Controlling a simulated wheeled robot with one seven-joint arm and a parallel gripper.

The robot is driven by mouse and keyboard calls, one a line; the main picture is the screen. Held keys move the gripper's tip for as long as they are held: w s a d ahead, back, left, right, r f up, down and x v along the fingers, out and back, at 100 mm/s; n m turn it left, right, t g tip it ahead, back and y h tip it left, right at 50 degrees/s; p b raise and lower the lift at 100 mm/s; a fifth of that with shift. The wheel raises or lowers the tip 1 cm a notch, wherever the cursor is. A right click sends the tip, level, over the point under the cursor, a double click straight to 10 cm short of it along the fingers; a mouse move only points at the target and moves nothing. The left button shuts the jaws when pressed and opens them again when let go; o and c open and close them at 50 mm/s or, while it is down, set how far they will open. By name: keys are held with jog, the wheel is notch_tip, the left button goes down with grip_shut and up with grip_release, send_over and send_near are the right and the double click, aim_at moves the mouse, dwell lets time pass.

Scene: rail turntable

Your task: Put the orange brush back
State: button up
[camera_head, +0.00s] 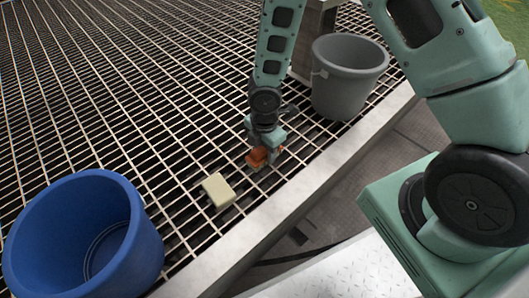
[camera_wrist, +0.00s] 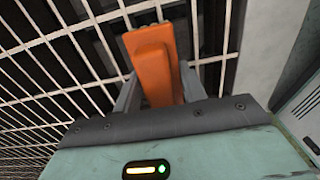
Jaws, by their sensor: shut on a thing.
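The orange brush (camera_wrist: 152,62) is between the two fingers of my gripper (camera_wrist: 158,92) in the wrist view, and the fingers are shut on it. In the head view the brush (camera_head: 258,157) shows as a small orange block under my gripper (camera_head: 266,150), just above or at the grating; I cannot tell whether it touches. A grey bucket (camera_head: 345,88) stands behind and to the right of my gripper. A blue bucket (camera_head: 60,240) stands at the front left; the part of its inside that shows looks empty.
A pale yellow block (camera_head: 217,190) lies on the metal grating (camera_head: 90,90), left of and nearer than my gripper. A light metal edge beam (camera_head: 270,218) borders the grating at the right. A grey post (camera_head: 312,35) stands behind. The grating at the left is clear.

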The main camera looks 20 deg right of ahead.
jog(key=o, duration=0.9)
notch_tip(320, 180, up, 12)
jog(key=p, duration=0.6)
jog(key=s+a+r+m, duration=0.2)
jog(key=s+r+m, duration=0.2)
jog(key=s+r, duration=0.2)
jog(key=s+a+r+m, duration=0.2)
jog(key=s+r+m, duration=0.3)
jog(key=s+r, duration=0.2)
jog(key=s+a+r+m, duration=0.2)
jog(key=s+r+m, duration=0.3)
jog(key=s+r, duration=0.2)
jog(key=shift+a+r+y, duration=0.1)
jog(key=shift+a+y, duration=0.05)
jog(key=shift+y, duration=0.15)
